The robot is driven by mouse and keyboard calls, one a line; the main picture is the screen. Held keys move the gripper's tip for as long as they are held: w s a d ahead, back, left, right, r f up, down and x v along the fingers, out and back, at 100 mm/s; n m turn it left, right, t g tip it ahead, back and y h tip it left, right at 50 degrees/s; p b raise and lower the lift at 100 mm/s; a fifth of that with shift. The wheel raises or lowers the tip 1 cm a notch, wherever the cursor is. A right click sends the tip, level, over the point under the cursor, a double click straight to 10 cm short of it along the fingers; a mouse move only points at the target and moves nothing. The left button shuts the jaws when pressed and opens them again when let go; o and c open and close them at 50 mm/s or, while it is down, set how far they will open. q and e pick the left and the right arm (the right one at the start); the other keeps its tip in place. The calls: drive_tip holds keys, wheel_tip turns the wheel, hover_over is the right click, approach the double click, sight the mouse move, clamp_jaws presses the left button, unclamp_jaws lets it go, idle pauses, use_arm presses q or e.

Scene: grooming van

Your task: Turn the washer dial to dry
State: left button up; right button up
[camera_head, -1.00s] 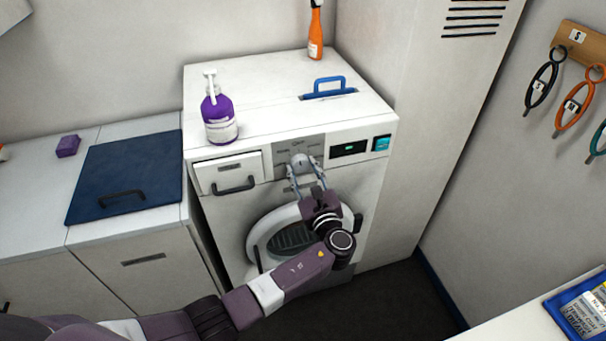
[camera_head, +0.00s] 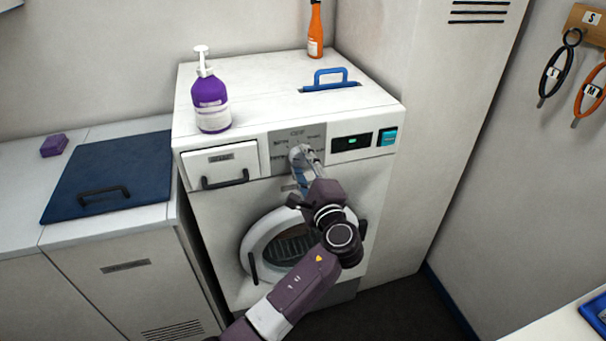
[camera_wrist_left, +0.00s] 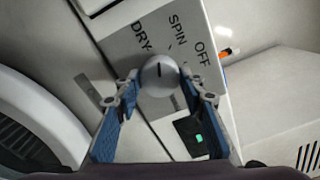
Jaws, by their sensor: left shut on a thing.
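The washer (camera_head: 215,253) stands at the middle of the head view. Its round silver dial (camera_head: 298,150) sits on a grey panel (camera_head: 281,141). In the left wrist view the dial (camera_wrist_left: 159,78) carries a short dark mark. DRY, SPIN and OFF labels (camera_wrist_left: 178,28) show around it. The mark points up the picture, roughly between DRY and SPIN; its exact setting is hard to tell. My left gripper (camera_head: 305,157) is shut on the dial, with one finger on each side, also seen in the left wrist view (camera_wrist_left: 160,85). My right gripper is not in view.
A purple pump bottle (camera_head: 211,102), a blue handle (camera_head: 331,79) and an orange bottle (camera_head: 315,32) are on the washer top. A lit display (camera_head: 351,142) and teal button (camera_head: 387,137) are right of the dial. The round door (camera_head: 262,235) is below.

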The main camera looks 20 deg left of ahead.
use_arm(q)
drive_tip(key=n+b, duration=0.2)
drive_tip(key=shift+f+b, duration=0.25)
drive_tip(key=shift+b, duration=0.05)
drive_tip(key=shift+r+n+b, duration=0.15)
drive_tip(key=shift+n+b, duration=0.85)
drive_tip(key=shift+n, duration=0.3)
drive_tip(key=o, duration=1.2)
drive_tip(key=shift+c, duration=0.2)
drive_tip(key=shift+r, duration=0.15)
